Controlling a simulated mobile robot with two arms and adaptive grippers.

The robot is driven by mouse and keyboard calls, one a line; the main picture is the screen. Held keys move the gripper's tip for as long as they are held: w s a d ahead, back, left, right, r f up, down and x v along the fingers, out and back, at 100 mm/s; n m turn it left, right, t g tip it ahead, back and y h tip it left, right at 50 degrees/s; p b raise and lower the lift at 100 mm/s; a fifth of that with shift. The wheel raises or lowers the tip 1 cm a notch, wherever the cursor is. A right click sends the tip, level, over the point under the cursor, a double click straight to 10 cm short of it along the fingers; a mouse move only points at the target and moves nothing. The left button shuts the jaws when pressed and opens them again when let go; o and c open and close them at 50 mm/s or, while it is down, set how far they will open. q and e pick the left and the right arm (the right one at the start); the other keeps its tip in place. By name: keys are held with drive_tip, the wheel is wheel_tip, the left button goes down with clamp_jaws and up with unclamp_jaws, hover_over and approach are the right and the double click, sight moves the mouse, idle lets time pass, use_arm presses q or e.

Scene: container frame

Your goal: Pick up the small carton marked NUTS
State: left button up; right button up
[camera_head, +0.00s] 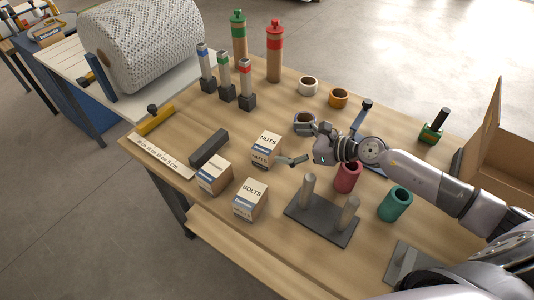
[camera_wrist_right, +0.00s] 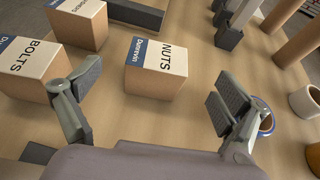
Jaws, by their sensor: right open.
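The small carton marked NUTS (camera_head: 265,152) stands upright on the wooden table in the head view, left of my right gripper (camera_head: 298,145). In the right wrist view the NUTS carton (camera_wrist_right: 153,80) lies ahead of and between the two spread fingers, apart from both. My right gripper is open and empty. The carton marked BOLTS (camera_head: 250,200) stands nearer the table's front edge; it also shows beside the left finger in the wrist view (camera_wrist_right: 32,66). My left gripper is not in view.
Another carton (camera_head: 214,175) and a dark bar (camera_head: 209,148) stand left of the NUTS carton. A grey-blue ring-like cup (camera_head: 304,124) is close to my right gripper. A dark base with two pegs (camera_head: 318,223) lies in front. Red (camera_head: 348,177) and teal (camera_head: 395,204) cylinders stand near my arm.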

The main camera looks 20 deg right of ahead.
sight(267, 146)
drive_tip(key=f, duration=0.1)
drive_tip(key=f+b, duration=0.1)
drive_tip(key=f, duration=0.1)
drive_tip(key=shift+w+d+b, duration=0.1)
drive_tip(key=shift+w+b, duration=0.15)
drive_tip(key=shift+b, duration=0.1)
drive_tip(key=shift+w+f, duration=0.1)
drive_tip(key=shift+f, duration=0.1)
drive_tip(key=shift+w+a, duration=0.35)
drive_tip(key=x, duration=0.1)
drive_tip(key=p+x, duration=0.1)
drive_tip(key=x, duration=0.1)
drive_tip(key=p+x, duration=0.1)
drive_tip(key=x, duration=0.1)
drive_tip(key=shift+a+r, duration=0.2)
drive_tip(key=shift+a, duration=0.3)
drive_tip(key=shift+w+a+f, duration=0.25)
drive_tip(key=shift+w+a, duration=0.05)
drive_tip(key=c, duration=1.5)
use_arm(q)
drive_tip(key=shift+s, duration=0.2)
drive_tip(key=shift+p, duration=0.3)
use_arm(e)
drive_tip(key=shift+d+r, duration=0.1)
drive_tip(key=shift+r, duration=0.05)
